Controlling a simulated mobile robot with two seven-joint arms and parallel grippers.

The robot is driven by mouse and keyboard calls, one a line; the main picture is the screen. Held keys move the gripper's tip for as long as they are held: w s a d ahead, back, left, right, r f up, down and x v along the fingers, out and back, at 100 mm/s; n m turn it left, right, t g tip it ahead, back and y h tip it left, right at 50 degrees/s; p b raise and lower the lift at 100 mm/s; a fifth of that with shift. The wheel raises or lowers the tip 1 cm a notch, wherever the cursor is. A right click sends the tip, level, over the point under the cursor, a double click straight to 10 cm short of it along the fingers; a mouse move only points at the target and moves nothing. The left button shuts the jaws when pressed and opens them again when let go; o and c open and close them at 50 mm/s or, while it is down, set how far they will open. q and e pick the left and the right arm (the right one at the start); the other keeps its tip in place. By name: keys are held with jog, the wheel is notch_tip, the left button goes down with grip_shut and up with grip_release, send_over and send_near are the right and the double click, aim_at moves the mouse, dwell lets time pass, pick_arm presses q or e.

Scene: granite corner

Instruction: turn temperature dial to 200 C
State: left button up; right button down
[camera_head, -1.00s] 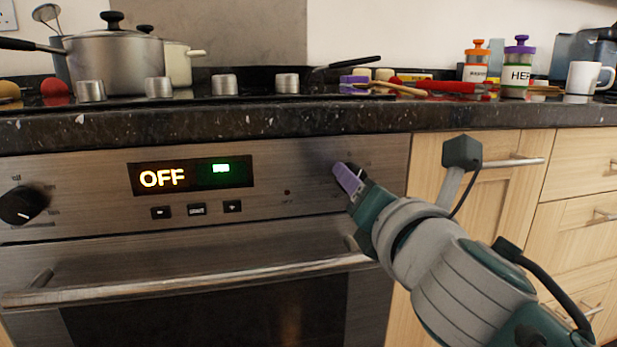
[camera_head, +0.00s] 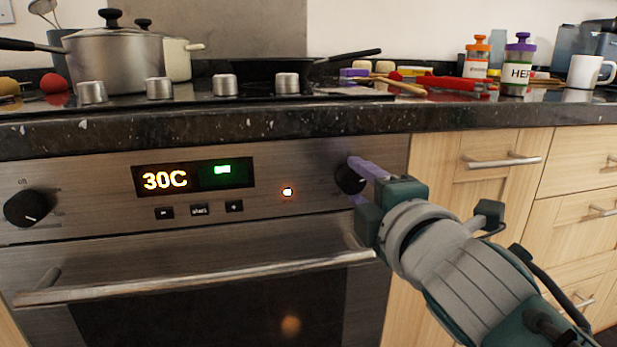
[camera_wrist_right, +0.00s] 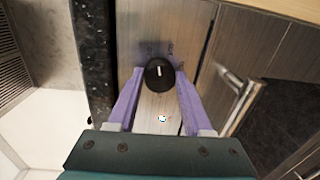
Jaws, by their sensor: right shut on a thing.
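The black temperature dial (camera_head: 348,180) sits at the right end of the oven's steel panel. The oven display (camera_head: 193,176) reads 30C in orange, with a small green sign beside it. My left gripper is not in view.
A second black knob (camera_head: 26,208) is at the panel's left end. The oven door handle (camera_head: 200,278) runs below the panel. The dark worktop edge (camera_head: 220,126) overhangs above. A pot (camera_head: 115,62) and small hob knobs (camera_head: 225,85) stand on top.

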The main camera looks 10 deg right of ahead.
jog(key=m+p, duration=0.1)
jog(key=m, duration=0.2)
jog(key=shift+m, duration=0.3)
jog(key=m+p, duration=0.1)
jog(key=m, duration=0.2)
jog(key=shift+y, duration=0.3)
jog(key=m+p, duration=0.1)
jog(key=m, duration=0.2)
jog(key=shift+m, duration=0.4)
jog(key=m, duration=0.2)
jog(key=shift+f+m+y, duration=0.1)
jog(key=shift+m+y, duration=0.2)
jog(key=m, duration=0.2)
jog(key=shift+f+m+t+p, duration=0.1)
jog(key=shift+m+t+p, duration=0.2)
jog(key=shift+p, duration=0.1)
jog(key=m, duration=0.3)
jog(key=shift+m, duration=0.3)
jog(key=m, duration=0.4)
jog(key=shift+a+m, duration=0.1)
jog(key=shift+m, duration=0.3)
jog(key=shift+m+t+b, duration=0.3)
jog(key=shift+m+b, duration=0.05)
jog(key=shift+m, duration=0.45)
